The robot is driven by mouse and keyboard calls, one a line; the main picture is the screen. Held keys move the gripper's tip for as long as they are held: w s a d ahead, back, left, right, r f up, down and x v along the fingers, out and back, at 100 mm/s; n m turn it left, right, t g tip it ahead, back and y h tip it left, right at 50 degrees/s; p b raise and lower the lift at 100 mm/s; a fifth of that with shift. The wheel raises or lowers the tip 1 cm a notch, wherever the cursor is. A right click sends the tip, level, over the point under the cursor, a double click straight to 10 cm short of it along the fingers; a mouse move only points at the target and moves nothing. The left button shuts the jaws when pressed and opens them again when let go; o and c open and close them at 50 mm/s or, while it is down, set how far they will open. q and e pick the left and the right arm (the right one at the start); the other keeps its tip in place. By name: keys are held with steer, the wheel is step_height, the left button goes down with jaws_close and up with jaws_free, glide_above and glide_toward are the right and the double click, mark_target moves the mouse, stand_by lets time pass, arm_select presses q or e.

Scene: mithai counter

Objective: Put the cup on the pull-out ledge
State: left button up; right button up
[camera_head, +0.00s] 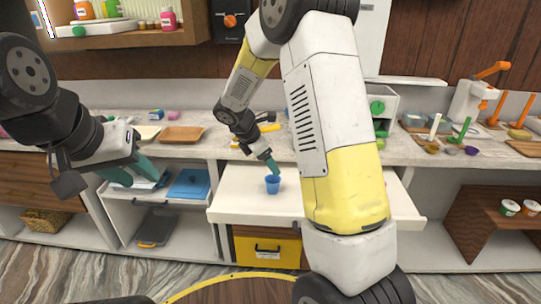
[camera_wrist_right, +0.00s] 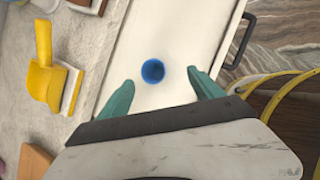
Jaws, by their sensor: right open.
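The blue cup (camera_head: 273,184) stands upright on the white pull-out ledge (camera_head: 240,204), which juts out below the counter. My right gripper (camera_head: 271,163) is just above the cup. In the right wrist view its teal fingers are spread apart, and the cup (camera_wrist_right: 153,71) shows as a round blue opening between and beyond the fingertips. I see no finger closed on it. My left gripper (camera_head: 134,173) is at the left, with its teal fingers apart and empty, in front of the open shelves. My right forearm hides the right-middle part of the ledge.
A blue folder (camera_head: 189,184) lies on the shelf to the left. A yellow drawer (camera_head: 267,250) sits beneath the ledge. The ledge around the cup is clear.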

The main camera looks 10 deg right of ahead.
steer(key=s+d+r+m+y, duration=0.2)
steer(key=s+r+m+y, duration=0.1)
steer(key=s+r+m, duration=0.8)
steer(key=s+a+r+m+t+y, duration=0.1)
steer(key=s+r+m+y, duration=0.1)
steer(key=s, duration=0.6)
steer(key=s+a+r+m+t+y, duration=0.1)
steer(key=s+r+m+t+y, duration=0.1)
steer(key=s+r+m, duration=0.3)
steer(key=shift+s+a+r+m, duration=0.3)
steer(key=shift+s+m, duration=1)
steer(key=shift+s, duration=0.45)
